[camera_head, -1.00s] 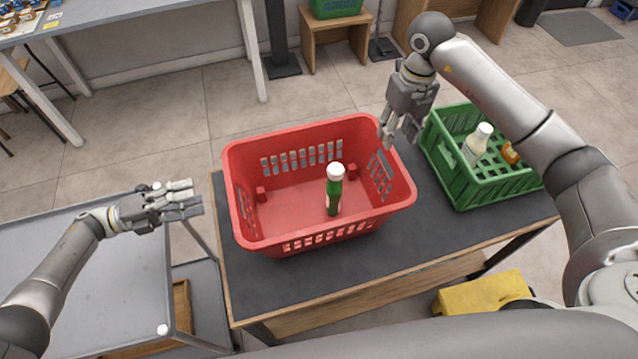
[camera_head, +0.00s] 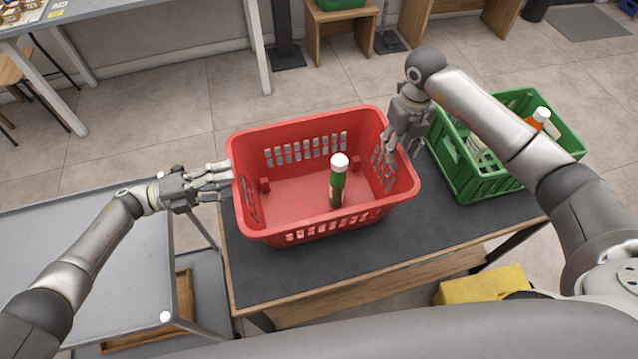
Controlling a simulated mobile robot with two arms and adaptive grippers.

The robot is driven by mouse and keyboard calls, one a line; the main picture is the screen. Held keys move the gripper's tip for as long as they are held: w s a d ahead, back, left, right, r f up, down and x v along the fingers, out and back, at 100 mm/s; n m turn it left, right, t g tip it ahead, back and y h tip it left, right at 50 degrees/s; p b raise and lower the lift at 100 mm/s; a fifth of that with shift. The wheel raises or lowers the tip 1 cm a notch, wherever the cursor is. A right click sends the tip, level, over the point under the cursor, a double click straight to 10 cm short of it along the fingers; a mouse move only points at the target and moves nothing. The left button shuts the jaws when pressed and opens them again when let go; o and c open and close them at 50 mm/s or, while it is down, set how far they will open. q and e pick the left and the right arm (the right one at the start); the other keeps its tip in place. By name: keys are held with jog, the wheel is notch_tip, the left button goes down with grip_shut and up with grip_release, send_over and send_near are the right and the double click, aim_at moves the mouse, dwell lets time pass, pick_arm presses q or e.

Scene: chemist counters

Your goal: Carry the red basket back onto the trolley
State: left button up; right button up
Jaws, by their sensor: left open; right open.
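The red basket (camera_head: 310,221) stands upright on the dark-topped table (camera_head: 380,250). A green bottle with a white cap (camera_head: 337,185) stands inside it. My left gripper (camera_head: 228,180) is open at the basket's left wall, with its fingertips close to the rim; I cannot tell whether they touch. My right gripper (camera_head: 402,152) is open at the basket's right wall, with its fingers by the rim; contact is unclear. The grey trolley (camera_head: 90,265) stands to the left of the table, its top bare, with my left arm passing over it.
A green crate (camera_head: 478,188) with bottles stands on the table to the right of the basket, partly behind my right arm. A yellow object (camera_head: 482,285) is below the table's front edge. A gap separates trolley and table. The table's front strip is clear.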

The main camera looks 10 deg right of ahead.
pick_arm(q)
jog(key=shift+w+d, duration=0.1)
jog(key=shift+d, duration=1.1)
pick_arm(e)
jog(key=shift+f, duration=1.2)
pick_arm(q)
jog(key=shift+c, duration=0.3)
pick_arm(e)
jog(key=shift+c, duration=0.3)
pick_arm(q)
jog(key=c, duration=0.7)
pick_arm(e)
jog(key=c, duration=0.7)
pick_arm(q)
grip_shut()
pick_arm(e)
grip_shut()
